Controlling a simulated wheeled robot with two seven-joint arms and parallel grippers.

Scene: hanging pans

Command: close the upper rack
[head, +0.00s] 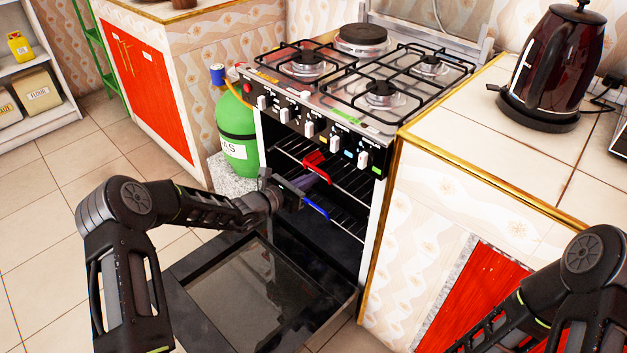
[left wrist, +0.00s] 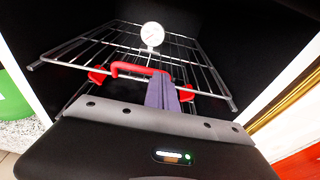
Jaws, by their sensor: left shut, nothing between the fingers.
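The upper rack is a wire grid (left wrist: 80,50) inside the open oven, with a red handle (head: 317,168) at its front. The red handle also shows in the left wrist view (left wrist: 140,70). A lower rack with a blue handle (head: 316,208) sits beneath it. My left gripper (head: 298,185) is at the oven opening, just below and beside the red handle. Its purple fingers (left wrist: 162,92) are together and empty, with tips at the handle's right part in the wrist view. I cannot tell whether they touch it. My right gripper is out of the picture.
The oven door (head: 260,290) hangs open and low under my left arm. A green gas bottle (head: 236,130) stands left of the stove. A tiled counter (head: 480,140) with a kettle (head: 548,65) is at the right. Floor at the left is clear.

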